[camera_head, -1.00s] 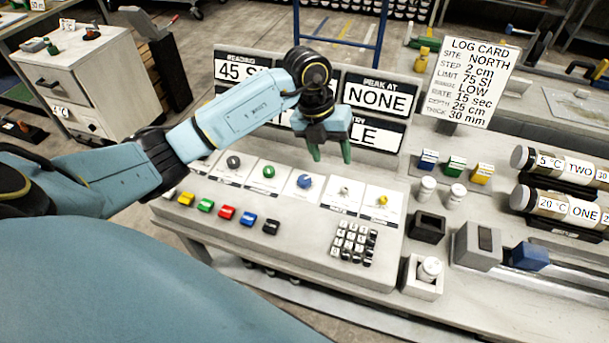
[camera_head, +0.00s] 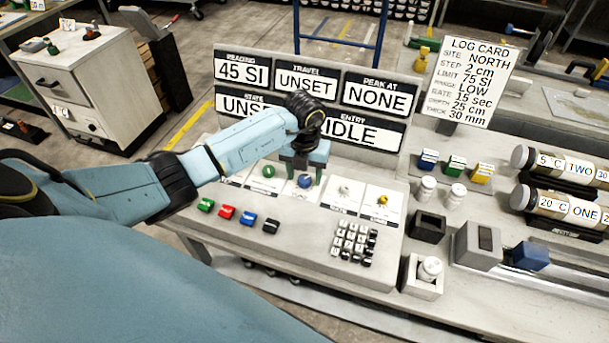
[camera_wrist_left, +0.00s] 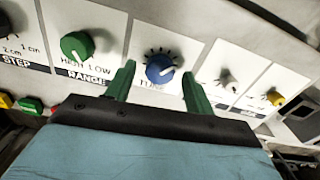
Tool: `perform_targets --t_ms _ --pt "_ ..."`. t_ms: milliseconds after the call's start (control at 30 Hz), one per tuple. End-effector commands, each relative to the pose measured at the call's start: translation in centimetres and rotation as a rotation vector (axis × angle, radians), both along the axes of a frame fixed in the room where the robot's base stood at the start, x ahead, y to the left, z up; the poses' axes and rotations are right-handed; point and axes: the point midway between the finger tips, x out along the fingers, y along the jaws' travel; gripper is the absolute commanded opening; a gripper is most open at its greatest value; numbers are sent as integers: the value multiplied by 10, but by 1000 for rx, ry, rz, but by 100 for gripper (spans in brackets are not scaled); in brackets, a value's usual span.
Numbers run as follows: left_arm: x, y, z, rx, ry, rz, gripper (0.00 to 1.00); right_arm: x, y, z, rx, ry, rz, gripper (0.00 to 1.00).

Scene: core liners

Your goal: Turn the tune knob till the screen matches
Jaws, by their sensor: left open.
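In the left wrist view the blue knob (camera_wrist_left: 160,68) sits between the fingertips (camera_wrist_left: 158,75), with gaps at both sides; I see no contact. Its white pointer line points to the lower right side. The screen (camera_head: 242,70) reads 45 SI under READING. My right gripper is not in view.
The log card (camera_head: 468,80) stands at right. Coloured buttons (camera_head: 227,212) and a keypad (camera_head: 353,243) lie in front of the knobs.

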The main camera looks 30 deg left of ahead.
Motion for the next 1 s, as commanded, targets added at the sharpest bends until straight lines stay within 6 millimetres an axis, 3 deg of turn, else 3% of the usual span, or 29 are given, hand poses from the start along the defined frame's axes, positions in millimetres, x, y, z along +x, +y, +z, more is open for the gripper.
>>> perform_targets --t_ms 133,433,767,1000 --pt "0 0 -9 0 0 -1 53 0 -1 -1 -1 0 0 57" --pt "0 0 -11 0 0 -1 52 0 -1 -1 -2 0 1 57" --pt "0 0 -10 0 0 -1 9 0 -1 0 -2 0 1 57" --pt "0 0 -10 1 -1 -22 9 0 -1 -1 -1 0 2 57"
